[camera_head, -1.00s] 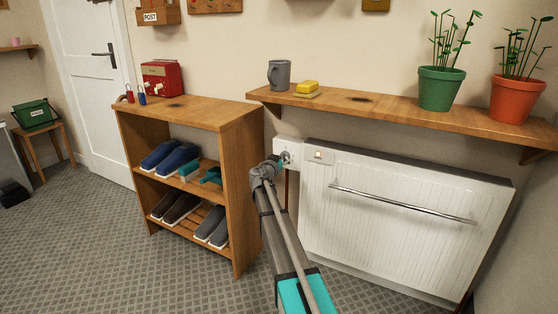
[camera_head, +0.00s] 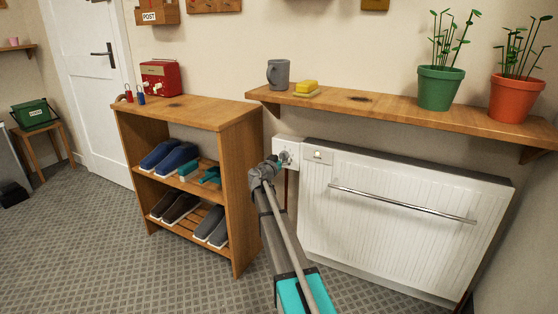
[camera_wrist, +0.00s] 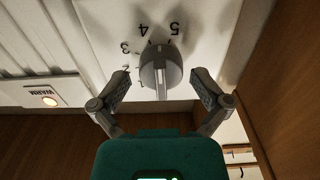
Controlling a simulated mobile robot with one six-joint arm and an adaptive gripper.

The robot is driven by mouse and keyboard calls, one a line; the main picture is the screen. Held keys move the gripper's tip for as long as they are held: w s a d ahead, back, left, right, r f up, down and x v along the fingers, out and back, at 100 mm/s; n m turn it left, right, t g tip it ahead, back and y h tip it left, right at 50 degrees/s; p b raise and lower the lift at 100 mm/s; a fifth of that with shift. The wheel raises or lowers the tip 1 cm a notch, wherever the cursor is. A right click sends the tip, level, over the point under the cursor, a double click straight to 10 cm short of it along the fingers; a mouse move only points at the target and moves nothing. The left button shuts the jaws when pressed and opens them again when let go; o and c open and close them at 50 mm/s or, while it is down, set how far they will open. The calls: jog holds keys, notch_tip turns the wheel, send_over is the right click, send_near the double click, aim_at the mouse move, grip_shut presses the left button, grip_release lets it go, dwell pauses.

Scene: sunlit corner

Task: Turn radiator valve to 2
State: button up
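The radiator valve is a round grey knob (camera_wrist: 160,70) with a raised ridge across it, on a white plate marked with dark numerals. The numerals appear upside down in the wrist view; 5, 4 and 3 are readable, and a partly hidden mark, perhaps 2, is beside the left finger. I cannot tell which numeral the knob points to. My gripper (camera_wrist: 160,88) is open, with one finger on each side of the knob and visible gaps between. In the head view my gripper (camera_head: 278,162) is at the valve's white box (camera_head: 287,145), left of the white radiator (camera_head: 400,215).
A plate labelled WARM (camera_wrist: 45,93) has a glowing lamp. A wooden shelf (camera_head: 420,113) with a mug (camera_head: 279,74), sponge and two potted plants hangs above the radiator. A wooden shoe rack (camera_head: 240,190) stands close on the left. The carpet in front is clear.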

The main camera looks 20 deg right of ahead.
jog(key=shift+a, duration=0.1)
jog(key=v, duration=1.2)
jog(key=shift+s, duration=0.1)
jog(key=s+a+f+n+g+y+p, duration=0.2)
jog(key=s+a+f+g+y, duration=0.15)
jog(key=s, duration=0.55)
jog(key=s+a+f+n+g+y+p, duration=0.1)
jog(key=s+a+f+g+y+p, duration=0.25)
jog(key=s, duration=0.55)
jog(key=s+a+f+n+g+y+p, duration=0.1)
jog(key=s+a+f+n+g+y, duration=0.1)
jog(key=s+a, duration=0.4)
jog(key=s+a+f+n+g+y, duration=0.2)
jog(key=s+a+n+y, duration=0.3)
jog(key=s, duration=0.4)
jog(key=shift+s+a+f+p, duration=0.2)
jog(key=shift+s+a+p, duration=0.15)
jog(key=shift+a, duration=0.1)
jog(key=shift+w, duration=0.1)
